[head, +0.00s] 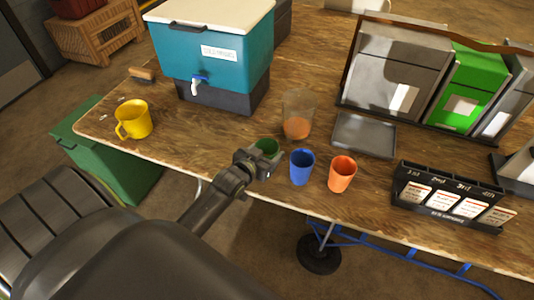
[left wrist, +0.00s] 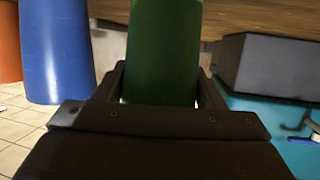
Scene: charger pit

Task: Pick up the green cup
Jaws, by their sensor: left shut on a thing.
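The green cup (head: 267,146) is near the front edge of the wooden table in the head view, left of the blue cup. My left gripper (head: 262,163) is shut on the green cup, and its dark body hides the cup's lower part there. In the left wrist view the green cup (left wrist: 163,50) stands between the two fingers of my left gripper (left wrist: 160,90). I cannot tell whether the cup touches the table. My right gripper does not show.
A blue cup (head: 301,168) and an orange cup (head: 341,174) stand just right of the green cup. A clear container (head: 298,117) is behind them. A teal cooler (head: 215,58) stands behind, a yellow mug (head: 135,120) at left, a black card rack (head: 450,198) at right.

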